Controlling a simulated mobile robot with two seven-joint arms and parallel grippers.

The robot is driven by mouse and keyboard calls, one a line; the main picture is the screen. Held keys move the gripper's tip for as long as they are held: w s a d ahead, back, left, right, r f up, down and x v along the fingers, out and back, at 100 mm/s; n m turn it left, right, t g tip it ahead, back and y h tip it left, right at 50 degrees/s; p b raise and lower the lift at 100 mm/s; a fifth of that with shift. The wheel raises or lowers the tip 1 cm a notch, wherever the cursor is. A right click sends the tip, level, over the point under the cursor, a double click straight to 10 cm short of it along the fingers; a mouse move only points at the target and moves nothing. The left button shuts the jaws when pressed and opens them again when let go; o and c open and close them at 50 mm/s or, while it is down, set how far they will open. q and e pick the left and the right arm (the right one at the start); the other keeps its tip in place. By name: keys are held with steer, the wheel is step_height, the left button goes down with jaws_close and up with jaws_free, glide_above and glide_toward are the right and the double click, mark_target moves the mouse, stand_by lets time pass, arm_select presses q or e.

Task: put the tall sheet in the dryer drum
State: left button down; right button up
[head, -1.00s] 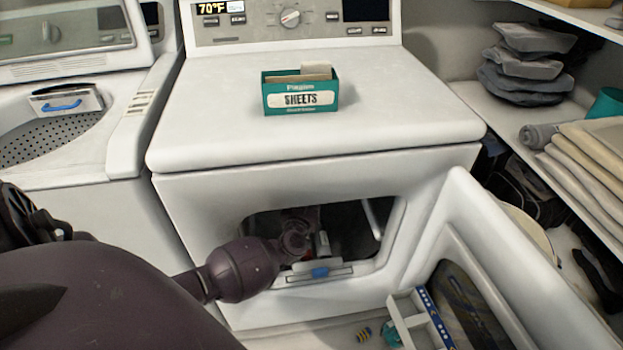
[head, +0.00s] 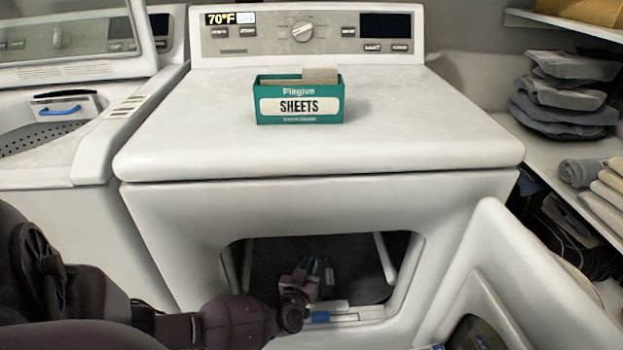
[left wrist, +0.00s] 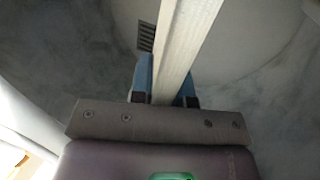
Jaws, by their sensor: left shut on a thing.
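My left gripper (head: 318,266) is inside the open dryer, past the lower edge of the door opening. In the left wrist view its blue fingers (left wrist: 163,82) are shut on a long pale sheet (left wrist: 183,45), seen nearly edge-on and reaching out of the top of the picture. In the head view the held sheet (head: 329,274) shows only as a small pale piece by the fingers. The grey dryer drum (head: 272,265) lies around the gripper, and its curved wall with a slotted vent (left wrist: 147,36) shows in the wrist view. My right gripper is not in view.
A green SHEETS box (head: 300,106) with pale sheets sticking up stands on the dryer top (head: 420,120). The open dryer door (head: 520,270) blocks the right side. A washer (head: 95,165) stands to the left. Shelves with folded cloth (head: 565,90) are at the right.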

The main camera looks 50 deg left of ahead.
arm_select(q)
step_height(320, 180, down, 2)
steer(key=shift+s+f, duration=0.1)
steer(key=shift+s, duration=0.05)
steer(key=c, duration=1.1)
jaws_free()
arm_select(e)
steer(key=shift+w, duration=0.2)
